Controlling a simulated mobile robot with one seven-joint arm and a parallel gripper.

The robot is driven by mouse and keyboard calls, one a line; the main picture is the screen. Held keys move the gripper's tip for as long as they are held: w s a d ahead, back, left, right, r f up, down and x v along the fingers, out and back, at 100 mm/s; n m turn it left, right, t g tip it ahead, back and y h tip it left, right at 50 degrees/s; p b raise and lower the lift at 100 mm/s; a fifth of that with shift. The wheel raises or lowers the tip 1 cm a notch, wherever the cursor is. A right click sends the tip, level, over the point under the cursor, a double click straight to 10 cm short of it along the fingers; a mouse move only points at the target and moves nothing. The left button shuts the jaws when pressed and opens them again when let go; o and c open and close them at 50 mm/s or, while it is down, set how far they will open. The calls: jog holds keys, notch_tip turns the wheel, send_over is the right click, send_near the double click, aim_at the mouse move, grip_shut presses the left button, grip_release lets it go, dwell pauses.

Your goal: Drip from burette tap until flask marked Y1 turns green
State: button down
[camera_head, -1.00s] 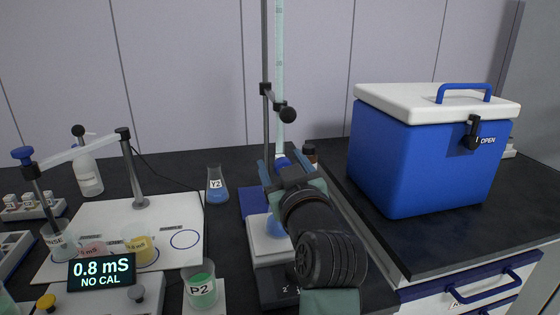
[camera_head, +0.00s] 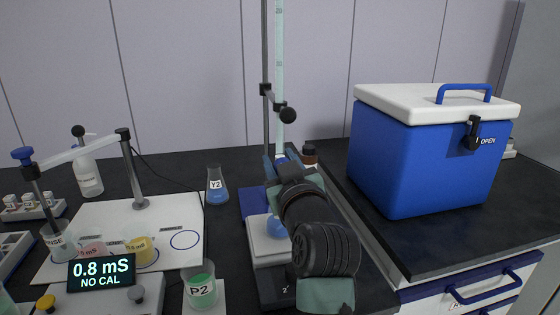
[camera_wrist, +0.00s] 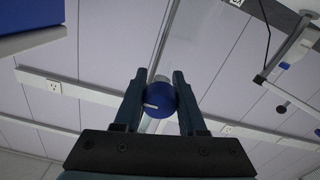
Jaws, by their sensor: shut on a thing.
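The burette (camera_head: 280,80) stands upright on its stand at the middle. Its blue tap knob (camera_wrist: 159,100) is between my fingers in the wrist view, with a white mark on its face. My gripper (camera_wrist: 160,78) is shut on this knob; in the head view my gripper (camera_head: 284,164) hides most of the tap. A flask with blue liquid (camera_head: 275,228) sits on the white stirrer plate (camera_head: 268,250) below. My arm covers much of it and its label cannot be read. Flask Y2 (camera_head: 217,186), also blue, stands to the left.
A blue cool box (camera_head: 425,160) with a white lid stands at the right. A P2 beaker (camera_head: 202,290) with green liquid is in front left. A meter (camera_head: 101,272) reads 0.8 mS, NO CAL. A brown bottle (camera_head: 310,157) is just behind my gripper.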

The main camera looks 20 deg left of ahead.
jog(key=shift+p, duration=0.3)
jog(key=m+p, duration=0.2)
jog(key=m, duration=0.1)
jog(key=shift+r+m+p, duration=0.1)
jog(key=shift+m+p, duration=0.2)
jog(key=shift+p, duration=0.1)
jog(key=shift+m+p, duration=1.1)
jog(key=shift+m, duration=0.4)
jog(key=shift+c, duration=2.4)
grip_release()
jog(key=shift+s, duration=0.1)
jog(key=v, duration=1.2)
jog(key=shift+s+d, duration=0.25)
jog(key=shift+s, duration=0.05)
